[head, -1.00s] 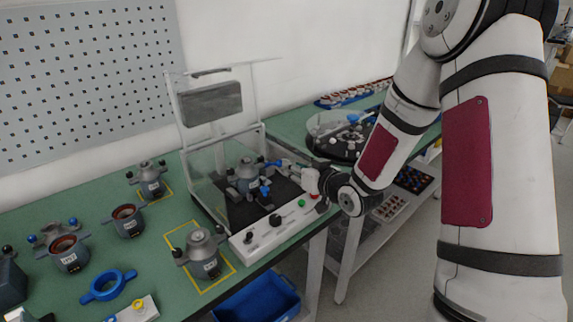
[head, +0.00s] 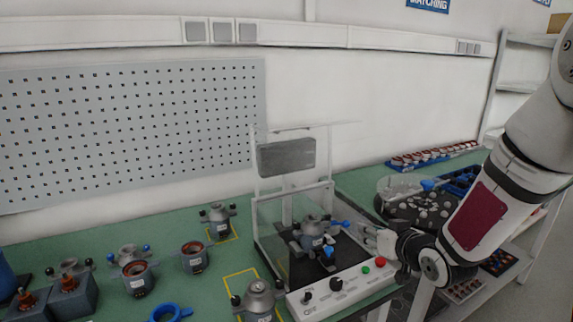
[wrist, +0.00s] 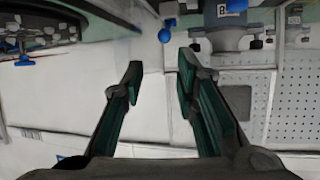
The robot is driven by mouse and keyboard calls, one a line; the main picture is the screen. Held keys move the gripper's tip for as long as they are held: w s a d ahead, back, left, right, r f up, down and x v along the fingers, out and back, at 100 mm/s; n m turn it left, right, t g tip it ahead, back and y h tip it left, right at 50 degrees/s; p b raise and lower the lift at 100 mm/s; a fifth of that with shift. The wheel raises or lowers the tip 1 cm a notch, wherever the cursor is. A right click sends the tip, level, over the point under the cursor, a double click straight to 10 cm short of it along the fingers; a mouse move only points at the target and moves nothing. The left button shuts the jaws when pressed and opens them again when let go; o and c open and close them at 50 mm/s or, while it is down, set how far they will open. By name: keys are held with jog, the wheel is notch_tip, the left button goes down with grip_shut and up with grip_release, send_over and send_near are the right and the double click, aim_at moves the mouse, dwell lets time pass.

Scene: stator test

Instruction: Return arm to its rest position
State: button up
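My gripper (wrist: 158,75) is open in the wrist view, its two dark fingers with green pads apart and nothing between them. In the head view my gripper (head: 372,238) is at the right side of the test fixture, close to the grey stator unit (head: 312,232) that stands inside it. The arm reaches in from the right. In the wrist view the stator unit (wrist: 232,22) shows at the top, beyond the right finger, with a blue ball knob (wrist: 164,36) between the fingers' lines. The fingertips are too small to judge in the head view.
The test fixture (head: 330,298) has a clear frame and a front panel with red and green buttons. Several grey stators stand on the green table at left, with a blue ring (head: 170,312). A round tray (head: 420,210) of parts lies at right, near my arm.

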jog(key=s+r+m+g+h+p, duration=0.1)
jog(key=s+r+g+h+p, duration=0.3)
jog(key=s+r, duration=1.1)
jog(key=s+a+r+g, duration=0.1)
jog(key=s+a+g, duration=0.1)
jog(key=s, duration=0.9)
jog(key=s+a+g+y, duration=0.1)
jog(key=s+a+g, duration=0.1)
jog(key=s, duration=0.9)
jog(key=shift+a+r+g, duration=0.25)
jog(key=shift+r+g, duration=0.15)
